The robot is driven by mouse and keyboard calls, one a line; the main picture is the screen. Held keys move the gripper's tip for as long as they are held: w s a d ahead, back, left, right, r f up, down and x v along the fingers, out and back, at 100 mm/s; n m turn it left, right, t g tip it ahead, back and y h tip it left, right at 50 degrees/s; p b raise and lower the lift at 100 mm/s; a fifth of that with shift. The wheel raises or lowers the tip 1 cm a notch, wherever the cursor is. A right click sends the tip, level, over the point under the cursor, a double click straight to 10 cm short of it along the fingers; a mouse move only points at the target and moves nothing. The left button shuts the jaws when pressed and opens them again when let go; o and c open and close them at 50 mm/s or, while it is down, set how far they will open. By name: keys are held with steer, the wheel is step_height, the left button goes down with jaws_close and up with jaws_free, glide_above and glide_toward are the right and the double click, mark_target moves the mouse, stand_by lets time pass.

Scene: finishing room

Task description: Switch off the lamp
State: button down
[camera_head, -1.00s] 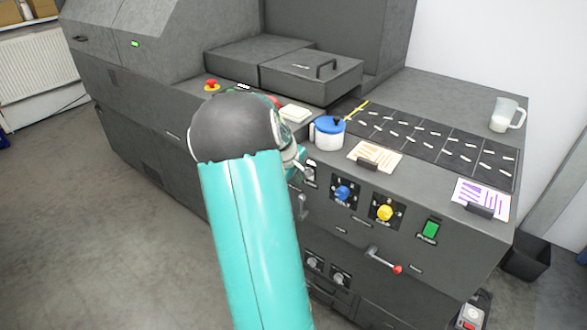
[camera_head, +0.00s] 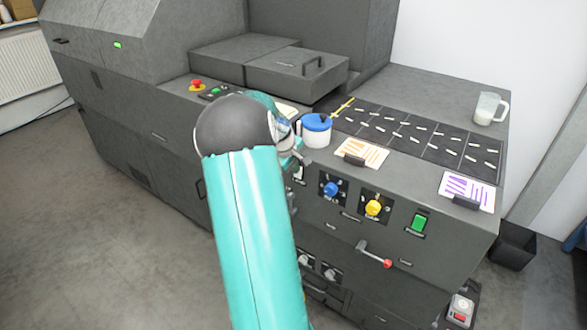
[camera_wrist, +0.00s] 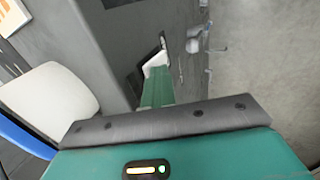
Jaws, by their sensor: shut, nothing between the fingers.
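No lamp as such can be made out. A switch with a white part (camera_wrist: 155,62) on a dark plate sits on the machine's upright front face in the wrist view. In the head view the switch (camera_head: 299,173) is partly hidden by my gripper, below the blue-lidded pot. My gripper (camera_head: 292,152) is at the machine's front edge, largely behind my arm in the head view. In the wrist view its green fingers (camera_wrist: 157,90) are shut and empty, pointing at the switch. Whether they touch it I cannot tell. A lit green switch (camera_head: 419,222) is farther right.
The blue-lidded white pot (camera_head: 316,130) stands close beside my gripper. A blue knob (camera_head: 331,189), a yellow knob (camera_head: 373,208) and a red-tipped lever (camera_head: 375,256) are on the front. A red button (camera_head: 197,85) and a glass mug (camera_head: 490,108) are on top. Floor at left is clear.

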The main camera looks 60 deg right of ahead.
steer(key=shift+r, duration=0.75)
